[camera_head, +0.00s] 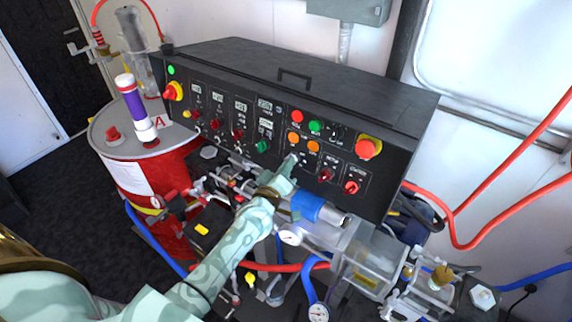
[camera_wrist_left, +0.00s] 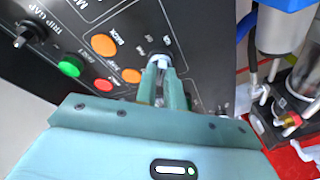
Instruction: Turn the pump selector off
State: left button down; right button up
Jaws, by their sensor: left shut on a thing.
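The black control panel (camera_head: 380,105) stands across the middle of the head view. My left gripper (camera_head: 291,163) reaches its lower front face, below the orange buttons. In the left wrist view the two green fingers (camera_wrist_left: 163,78) are shut around a pale selector knob (camera_wrist_left: 160,61), with small position labels printed beside it. I take this knob to be the pump selector. The fingers cover much of it, so its exact pointing direction cannot be told. My right gripper is not in view.
Orange buttons (camera_wrist_left: 104,44), a green button (camera_wrist_left: 69,66) and a red button (camera_wrist_left: 103,85) sit close to the fingers. A red emergency stop (camera_head: 368,148) is at the panel's right. Pump pipework with a blue-banded cylinder (camera_head: 306,206) lies below. A red drum (camera_head: 150,170) stands left.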

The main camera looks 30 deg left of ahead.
pick_arm(q)
jog(key=shift+d+r+n+g+y+p, duration=0.1)
jog(key=shift+n+g+y+p, duration=0.3)
jog(key=shift+n+p, duration=1.5)
jog(key=shift+r+n+g+y+p, duration=0.1)
jog(key=shift+n+g+p, duration=0.5)
jog(key=shift+n+p, duration=1.25)
jog(key=shift+n, duration=0.35)
jog(key=shift+b, duration=0.3)
jog(key=c, duration=1.5)
grip_release()
jog(key=p+v, duration=0.1)
jog(key=v, duration=1.5)
jog(key=shift+s+p, duration=0.2)
jog(key=shift+p, duration=0.15)
